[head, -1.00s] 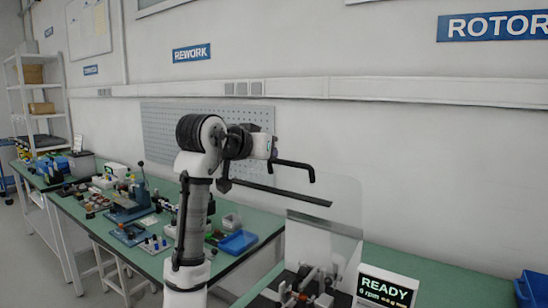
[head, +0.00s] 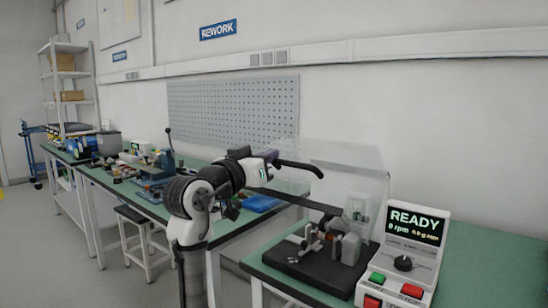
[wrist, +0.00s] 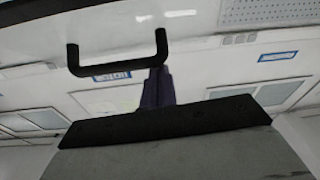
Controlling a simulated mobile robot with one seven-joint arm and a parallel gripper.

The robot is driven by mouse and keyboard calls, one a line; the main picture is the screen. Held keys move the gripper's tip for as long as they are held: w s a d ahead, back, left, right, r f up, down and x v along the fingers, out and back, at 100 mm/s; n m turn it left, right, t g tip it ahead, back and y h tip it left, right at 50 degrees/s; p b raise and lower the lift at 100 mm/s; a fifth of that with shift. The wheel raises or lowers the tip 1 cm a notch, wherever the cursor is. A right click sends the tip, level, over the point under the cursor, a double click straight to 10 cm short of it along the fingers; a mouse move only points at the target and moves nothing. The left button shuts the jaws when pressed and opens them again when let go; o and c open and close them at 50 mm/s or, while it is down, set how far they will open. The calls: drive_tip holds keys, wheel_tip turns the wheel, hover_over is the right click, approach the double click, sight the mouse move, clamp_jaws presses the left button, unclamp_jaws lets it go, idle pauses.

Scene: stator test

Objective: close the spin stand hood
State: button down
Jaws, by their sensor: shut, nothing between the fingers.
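The spin stand (head: 305,262) has a dark base with metal fixtures, at the lower middle of the head view. Its clear hood (head: 345,160) is tilted above it, with a dark front bar (head: 310,202) and open space between that bar and the base. The hood's black handle (head: 300,168) sticks out at the upper left, and it also shows in the wrist view (wrist: 117,68). My gripper (head: 268,158) is shut and empty near the handle's left end. In the wrist view its dark purple fingers (wrist: 157,88) show between handle and bar; contact cannot be told.
A control box (head: 405,255) with a READY screen, a knob and coloured buttons stands right of the spin stand. A long green bench (head: 225,225) with tools and a blue tray (head: 262,203) lies to the left. A stool (head: 140,235) stands before it.

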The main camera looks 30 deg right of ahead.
wheel_tip(320, 180, down, 24)
drive_tip(key=d+t+h+b, duration=0.1)
drive_tip(key=h+b, duration=0.5)
drive_tip(key=b, duration=1.8)
drive_tip(key=shift+w+d+t, duration=0.15)
drive_tip(key=shift+w+t, duration=0.1)
drive_tip(key=shift+t, duration=0.65)
